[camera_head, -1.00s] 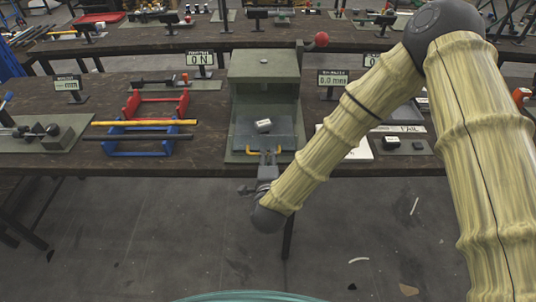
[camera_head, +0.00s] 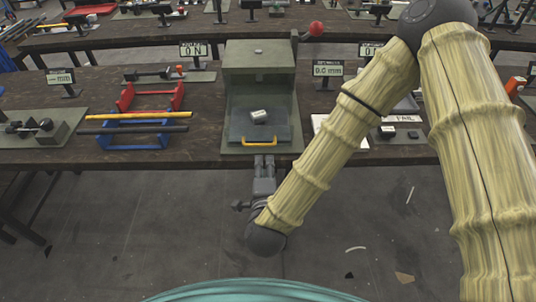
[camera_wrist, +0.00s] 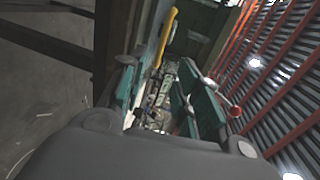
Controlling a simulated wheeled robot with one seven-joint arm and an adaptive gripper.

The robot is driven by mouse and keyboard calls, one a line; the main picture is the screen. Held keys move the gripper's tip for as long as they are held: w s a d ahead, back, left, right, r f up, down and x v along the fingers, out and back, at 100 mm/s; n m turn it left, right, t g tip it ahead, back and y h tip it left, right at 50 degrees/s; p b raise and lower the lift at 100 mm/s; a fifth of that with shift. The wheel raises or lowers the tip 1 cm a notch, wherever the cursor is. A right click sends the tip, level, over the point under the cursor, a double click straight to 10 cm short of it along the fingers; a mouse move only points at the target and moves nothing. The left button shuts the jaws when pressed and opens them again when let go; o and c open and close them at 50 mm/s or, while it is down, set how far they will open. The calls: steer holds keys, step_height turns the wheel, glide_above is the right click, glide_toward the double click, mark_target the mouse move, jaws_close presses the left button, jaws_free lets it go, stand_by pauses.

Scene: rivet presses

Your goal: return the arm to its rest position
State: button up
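My arm, covered in a pale yellow sleeve, comes in from the right in the head view. My gripper (camera_head: 264,163) is just in front of the table's edge, below the press drawer's yellow handle (camera_head: 259,141). In the wrist view my gripper (camera_wrist: 165,95) has its two greenish fingers spread apart, with nothing between them that I can see. The yellow handle also shows in the wrist view (camera_wrist: 166,38), beyond the fingers and apart from them. The grey-green press (camera_head: 259,62) stands on the table with a small metal part (camera_head: 259,116) on its drawer.
The dark wooden table (camera_head: 206,157) spans the view. Red and blue racks (camera_head: 134,141) with rods stand left of the press. A display reading 0.0 mm (camera_head: 327,69) and a FAIL tray area (camera_head: 403,118) are to the right.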

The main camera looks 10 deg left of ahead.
steer(key=s+d+f+n+g, duration=0.4)
steer(key=d+f, duration=0.3)
steer(key=f, duration=0.3)
steer(key=s+d+f+n+g, duration=0.3)
steer(key=d+f+n, duration=0.1)
steer(key=d+f, duration=0.45)
steer(key=s+d+f+n+g+h, duration=0.2)
steer(key=s+d+f+n+g, duration=0.1)
steer(key=s+d, duration=0.6)
steer(key=s+d+f+n+g+h, duration=0.1)
steer(key=s+d+f+n+g, duration=0.2)
steer(key=s+d, duration=0.7)
step_height(320, 180, down, 4)
steer(key=shift+d+r+n+g+h, duration=0.1)
steer(key=shift+d+n+g+h, duration=0.3)
steer(key=shift+g, duration=0.7)
